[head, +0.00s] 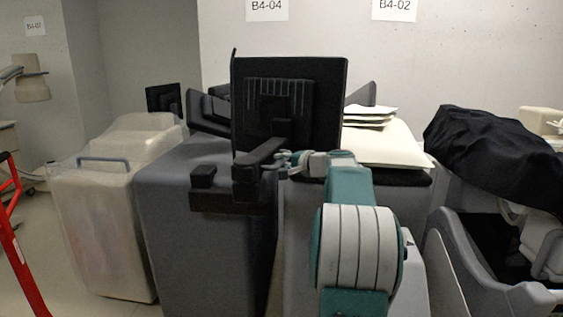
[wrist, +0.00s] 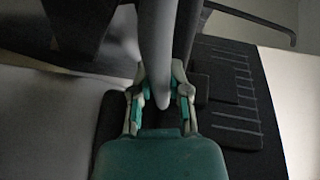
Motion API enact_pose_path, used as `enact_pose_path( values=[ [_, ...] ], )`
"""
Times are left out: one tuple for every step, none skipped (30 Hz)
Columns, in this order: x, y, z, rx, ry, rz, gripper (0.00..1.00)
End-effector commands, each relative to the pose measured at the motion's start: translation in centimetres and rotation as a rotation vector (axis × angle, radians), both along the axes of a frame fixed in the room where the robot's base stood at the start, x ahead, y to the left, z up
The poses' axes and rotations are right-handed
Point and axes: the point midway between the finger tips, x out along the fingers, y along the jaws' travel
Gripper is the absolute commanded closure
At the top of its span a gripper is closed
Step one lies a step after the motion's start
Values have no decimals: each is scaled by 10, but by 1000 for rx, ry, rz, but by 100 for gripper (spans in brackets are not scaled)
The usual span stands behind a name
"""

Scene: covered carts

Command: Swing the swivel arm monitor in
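The monitor (head: 318,75) is a black panel seen from its back in the head view, upright above a grey cart. Its black swivel arm (head: 257,157) runs below it to a dark block on the cart's front edge. My gripper (head: 283,160) is at the right side of the swivel arm, just below the monitor. In the wrist view, the fingers of my gripper (wrist: 161,92) stand on both sides of a rounded grey bar (wrist: 157,45), close to it. I cannot tell whether they press on it. The slotted dark panel (wrist: 235,90) at right appears to be the monitor's back.
A grey cart (head: 195,215) stands under the swivel arm. A translucent covered cart (head: 105,215) is at left, with a red frame (head: 20,245) at the edge. White papers (head: 375,145) lie behind my arm. A black-draped cart (head: 490,145) is at right.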

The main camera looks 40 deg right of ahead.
Motion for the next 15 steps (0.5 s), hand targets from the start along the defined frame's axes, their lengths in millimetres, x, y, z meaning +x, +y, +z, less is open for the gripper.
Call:
enact_pose_path(
  values=[
    [0,-1,1,0,-2,-3,100],
    [0,-1,1,0,-2,-3,100],
    [0,-2,1,-1,-2,-4,100],
    [0,-2,1,-1,-2,-5,100],
    [0,-3,1,-1,-2,-6,100],
    [0,-3,1,-1,-2,-6,100],
    [0,-4,1,-1,-3,-4,100],
    [0,-4,1,-1,-3,-1,100],
    [2,-5,1,0,-3,9,100],
    [3,-6,0,-1,-4,18,100],
    [5,-6,0,-2,-4,29,100],
    [7,-7,0,0,-4,49,100],
    [9,-8,0,1,-5,65,100],
    [12,-8,1,-1,-6,83,100],
    [14,-9,0,0,-5,107,100]
  ],
)
